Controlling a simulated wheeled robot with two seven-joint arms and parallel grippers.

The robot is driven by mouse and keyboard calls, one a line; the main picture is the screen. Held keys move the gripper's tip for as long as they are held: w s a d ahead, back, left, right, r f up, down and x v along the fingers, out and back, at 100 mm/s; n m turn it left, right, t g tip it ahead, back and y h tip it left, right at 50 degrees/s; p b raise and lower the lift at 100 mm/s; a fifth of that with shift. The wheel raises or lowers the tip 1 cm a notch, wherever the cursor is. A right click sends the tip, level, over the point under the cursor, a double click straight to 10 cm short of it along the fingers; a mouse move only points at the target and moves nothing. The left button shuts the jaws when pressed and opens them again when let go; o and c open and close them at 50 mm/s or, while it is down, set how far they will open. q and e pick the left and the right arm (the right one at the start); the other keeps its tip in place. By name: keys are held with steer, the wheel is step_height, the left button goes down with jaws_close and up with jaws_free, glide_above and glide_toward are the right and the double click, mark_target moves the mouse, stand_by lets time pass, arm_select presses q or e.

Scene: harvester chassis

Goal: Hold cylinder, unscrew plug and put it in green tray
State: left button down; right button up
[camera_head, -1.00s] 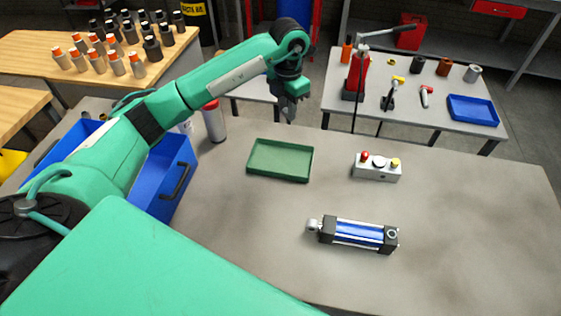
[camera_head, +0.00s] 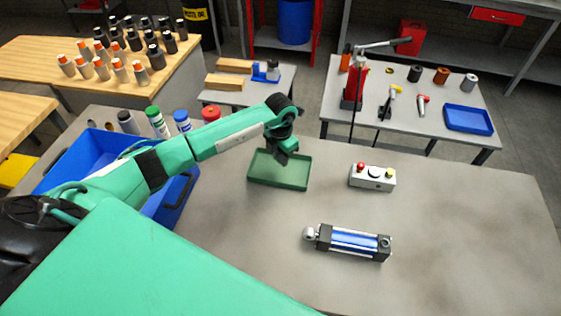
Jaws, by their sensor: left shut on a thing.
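The hydraulic cylinder (camera_head: 354,239) lies on the grey workbench at front right, with a blue barrel, black end blocks and a silver rod eye at its left end. No gripper touches it. The shallow green tray (camera_head: 261,178) sits in the middle of the bench, behind and left of the cylinder. My left gripper (camera_head: 283,158) points down over the tray's back right part. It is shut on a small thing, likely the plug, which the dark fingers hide. My right gripper is out of view.
A grey box with red and yellow buttons (camera_head: 372,177) stands right of the tray. A blue bin (camera_head: 77,164) sits at left under my arm, with bottles (camera_head: 157,122) behind it. The bench's right side is clear.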

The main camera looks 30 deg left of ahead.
mark_target(280, 158)
arm_select(q)
step_height(280, 158, down, 4)
steer(key=shift+r+p, duration=0.2)
steer(key=shift+p, duration=0.3)
steer(key=shift+f, duration=0.25)
steer(key=shift+f, duration=0.1)
steer(key=shift+f, duration=0.15)
steer(key=c, duration=1.2)
jaws_free()
